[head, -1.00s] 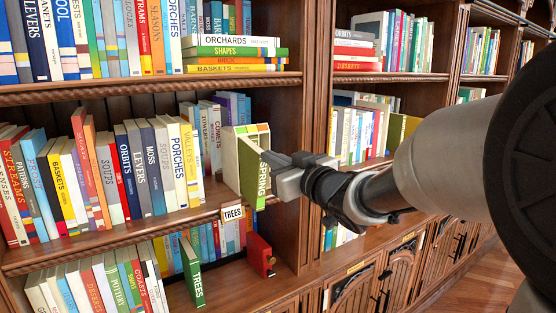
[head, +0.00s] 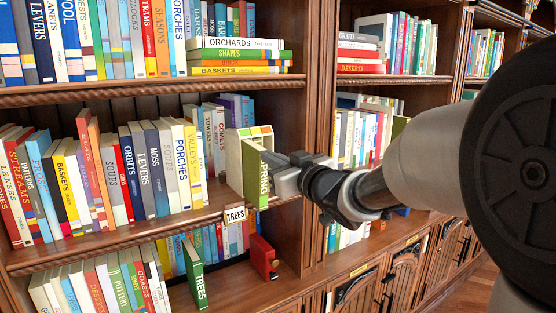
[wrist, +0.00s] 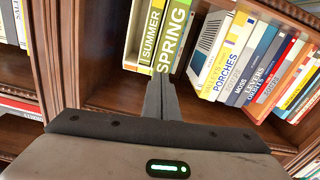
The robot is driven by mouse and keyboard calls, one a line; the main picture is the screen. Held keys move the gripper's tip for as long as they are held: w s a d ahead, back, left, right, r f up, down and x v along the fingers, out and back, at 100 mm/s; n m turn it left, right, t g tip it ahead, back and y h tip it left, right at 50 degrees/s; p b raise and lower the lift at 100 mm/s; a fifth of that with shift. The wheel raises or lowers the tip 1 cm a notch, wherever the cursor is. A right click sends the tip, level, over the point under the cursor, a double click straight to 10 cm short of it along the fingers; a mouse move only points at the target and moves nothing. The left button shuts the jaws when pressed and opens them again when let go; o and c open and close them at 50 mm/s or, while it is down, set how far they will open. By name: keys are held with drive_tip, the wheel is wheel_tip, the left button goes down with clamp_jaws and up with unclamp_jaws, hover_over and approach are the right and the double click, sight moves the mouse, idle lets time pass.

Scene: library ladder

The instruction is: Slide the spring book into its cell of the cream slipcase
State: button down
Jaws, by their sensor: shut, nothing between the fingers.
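The cream slipcase (head: 233,163) stands on the middle shelf at its right end, with coloured cells showing at its top. The green spring book (head: 264,185) is at the slipcase's near side, its lettered spine facing out; it also shows in the wrist view (wrist: 173,40). There it sits beside the yellow summer book (wrist: 150,40), and its spine looks slightly nearer to me. How deep it sits is unclear. My gripper (head: 268,158) is shut and empty, its fingertips (wrist: 159,84) at the spring book's spine. Whether they touch is hidden.
A row of books (head: 140,160) stands left of the slipcase on the same shelf. A wooden upright (head: 318,130) is close on the right. A TREES label (head: 235,214) is on the shelf edge. Below are a green TREES book (head: 195,275) and a red object (head: 263,256).

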sight(253, 149)
drive_tip(key=shift+x, duration=4.65)
idle(0.4)
drive_tip(key=b+v, duration=0.1)
drive_tip(key=v, duration=1.9)
